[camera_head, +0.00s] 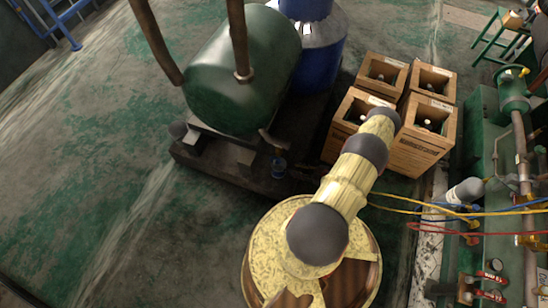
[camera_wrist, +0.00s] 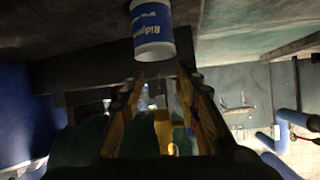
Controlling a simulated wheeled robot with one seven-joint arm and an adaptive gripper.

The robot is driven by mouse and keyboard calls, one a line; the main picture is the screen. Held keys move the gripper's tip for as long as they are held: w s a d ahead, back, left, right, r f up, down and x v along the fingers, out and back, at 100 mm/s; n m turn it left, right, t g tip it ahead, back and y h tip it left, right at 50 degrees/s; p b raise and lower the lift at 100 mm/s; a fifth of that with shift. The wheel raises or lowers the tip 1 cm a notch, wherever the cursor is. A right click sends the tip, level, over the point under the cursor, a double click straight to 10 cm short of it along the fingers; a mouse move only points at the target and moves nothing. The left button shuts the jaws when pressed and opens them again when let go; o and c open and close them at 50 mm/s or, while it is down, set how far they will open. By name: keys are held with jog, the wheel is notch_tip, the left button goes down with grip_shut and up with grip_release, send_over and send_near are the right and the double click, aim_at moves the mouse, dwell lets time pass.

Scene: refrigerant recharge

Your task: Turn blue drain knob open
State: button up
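I cannot single out a blue drain knob in either view. A yellow thing stands in the gap, too dark to name. In the head view my arm reaches toward the wooden crates and hides its own end.
The green tank (camera_head: 240,75) and a blue barrel (camera_head: 307,55) stand at top centre. Several wooden crates (camera_head: 418,150) stand right of them. Coloured hoses (camera_head: 410,205) run to green machinery (camera_head: 481,130) on the right. Floor at left is open. Blue pipes (camera_wrist: 268,142) show at right in the wrist view.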

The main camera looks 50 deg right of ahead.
notch_tip(320, 180, up, 2)
jog(key=w+a+r+n+t+y, duration=0.1)
jog(key=a+t, duration=0.1)
jog(key=a, duration=0.1)
jog(key=n+t+y, duration=0.2)
jog(key=t+y, duration=0.1)
send_near(278, 159)
jog(key=x, duration=0.4)
jog(key=shift+b+x, duration=0.95)
jog(key=shift+x, duration=2.8)
jog(key=shift+d, duration=0.1)
jog(key=shift+c, duration=0.4)
jog(key=c, duration=0.8)
